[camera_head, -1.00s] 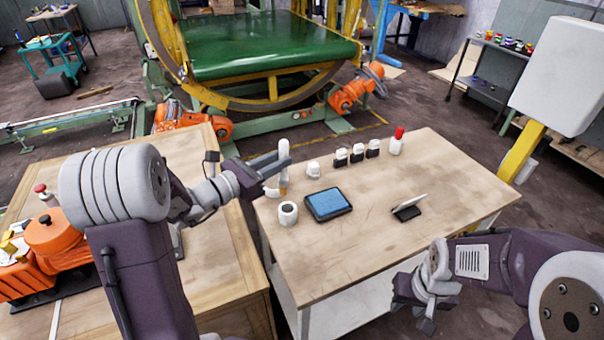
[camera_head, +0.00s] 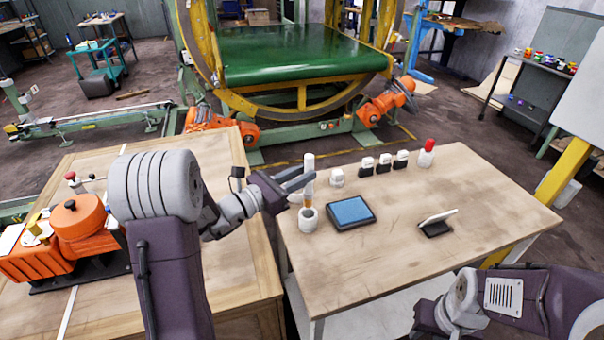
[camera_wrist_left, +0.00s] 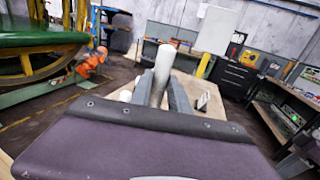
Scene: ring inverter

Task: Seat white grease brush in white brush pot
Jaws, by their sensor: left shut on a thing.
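The white grease brush (camera_head: 309,162) stands upright, with a white handle and an orange-brown lower part. My left gripper (camera_head: 298,182) is shut on it, reaching in from the left. The handle also shows between the fingers in the left wrist view (camera_wrist_left: 162,72). The white brush pot (camera_head: 308,219), a short cup with a dark mouth, stands on the table's left side. The brush's lower end lines up with the pot's mouth; I cannot tell whether it is inside. My right gripper is mostly cut off at the bottom edge, its fingers hidden.
A blue-topped tablet (camera_head: 351,212) lies right of the pot on the wooden table (camera_head: 400,262). A small white jar (camera_head: 337,177), several black-and-white jars (camera_head: 384,163) and a red-capped bottle (camera_head: 426,154) line the back. A small stand (camera_head: 437,223) is at right.

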